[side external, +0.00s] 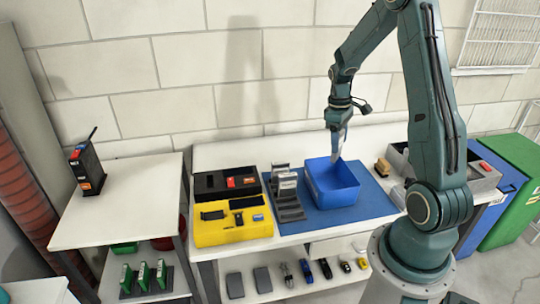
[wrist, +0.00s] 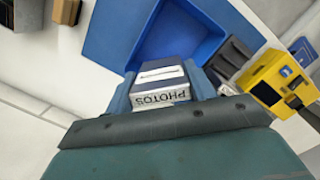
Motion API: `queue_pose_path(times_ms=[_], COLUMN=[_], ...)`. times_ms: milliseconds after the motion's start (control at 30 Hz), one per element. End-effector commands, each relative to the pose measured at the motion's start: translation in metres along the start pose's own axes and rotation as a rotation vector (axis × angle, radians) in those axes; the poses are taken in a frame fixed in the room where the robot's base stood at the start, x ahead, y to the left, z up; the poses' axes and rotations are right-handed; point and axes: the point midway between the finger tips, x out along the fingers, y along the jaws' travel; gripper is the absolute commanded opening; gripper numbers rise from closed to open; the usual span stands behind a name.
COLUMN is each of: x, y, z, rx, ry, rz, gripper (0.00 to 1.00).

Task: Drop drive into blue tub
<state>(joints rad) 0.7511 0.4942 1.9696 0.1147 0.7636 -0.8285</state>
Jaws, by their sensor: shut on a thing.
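The blue tub (side external: 332,186) stands open on a blue mat (side external: 375,200) on the middle table. My gripper (side external: 338,150) is above the tub's back left part in the side view, pointing down. In the wrist view my gripper (wrist: 168,90) is shut on the drive (wrist: 162,85), a small white and dark blue block labelled "PHOTOS". The tub (wrist: 160,35) shows beyond the drive in that view. In the side view the drive is too small to tell apart from the fingers. I cannot tell how far the drive is above the tub's floor.
A grey slotted rack (side external: 288,198) stands just left of the tub. A yellow tray (side external: 232,226) and a black tray (side external: 225,184) are further left. A brown block (side external: 383,167) and a grey bin (side external: 445,168) are to the right. The front right of the mat is clear.

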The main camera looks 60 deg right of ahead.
Motion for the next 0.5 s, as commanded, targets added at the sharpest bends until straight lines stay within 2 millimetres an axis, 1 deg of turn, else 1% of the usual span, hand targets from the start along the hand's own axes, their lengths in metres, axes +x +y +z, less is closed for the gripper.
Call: queue_pose_path(times_ms=[33, 200, 500], x=[0.008, 0.020, 0.023], y=[0.000, 0.000, 0.000], z=[-0.001, -0.003, -0.004], rx=[0.000, 0.001, 0.001], ry=[-0.002, 0.000, 0.001], rz=[-0.002, 0.000, 0.000], gripper=[0.22, 0.22, 0.22])
